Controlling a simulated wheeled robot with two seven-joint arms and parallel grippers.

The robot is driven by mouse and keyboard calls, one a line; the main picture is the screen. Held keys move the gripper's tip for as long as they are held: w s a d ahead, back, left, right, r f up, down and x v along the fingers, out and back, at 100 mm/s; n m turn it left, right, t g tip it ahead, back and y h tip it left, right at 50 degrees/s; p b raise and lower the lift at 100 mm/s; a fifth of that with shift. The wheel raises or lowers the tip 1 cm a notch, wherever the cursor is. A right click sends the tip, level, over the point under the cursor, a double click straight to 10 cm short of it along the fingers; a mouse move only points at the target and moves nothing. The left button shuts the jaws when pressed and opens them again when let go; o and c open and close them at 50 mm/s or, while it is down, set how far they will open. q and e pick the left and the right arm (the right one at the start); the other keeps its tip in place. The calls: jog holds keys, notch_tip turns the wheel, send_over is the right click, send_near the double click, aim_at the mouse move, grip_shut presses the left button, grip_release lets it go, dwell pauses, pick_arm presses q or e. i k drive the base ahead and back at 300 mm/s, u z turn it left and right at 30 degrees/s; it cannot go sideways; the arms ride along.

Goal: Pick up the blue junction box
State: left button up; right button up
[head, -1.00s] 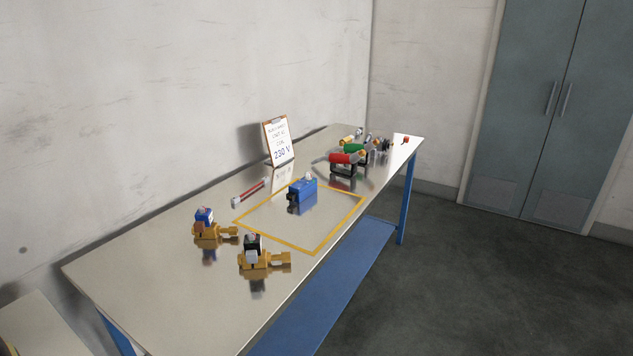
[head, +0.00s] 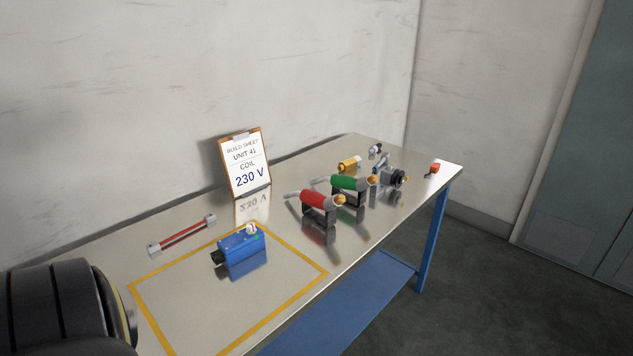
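The blue junction box (head: 241,257) sits on the metal table inside the yellow outlined rectangle (head: 292,296), near its far edge. It has a black fitting on its left end and a small white part on top. A large dark rounded part, which may be my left arm, fills the lower left corner. No gripper fingers show, and nothing touches the box.
The build sheet (head: 246,163) reading "COIL 230 V" stands behind the box. A red-and-grey bar (head: 182,236) lies left of it. A red-handled tool (head: 319,202), a green-handled tool (head: 349,184), a brass part (head: 349,166) and a small red part (head: 435,168) are farther right.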

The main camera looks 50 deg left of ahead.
aim_at(233, 248)
jog(key=i, duration=1.7)
jog(key=u, duration=3.7)
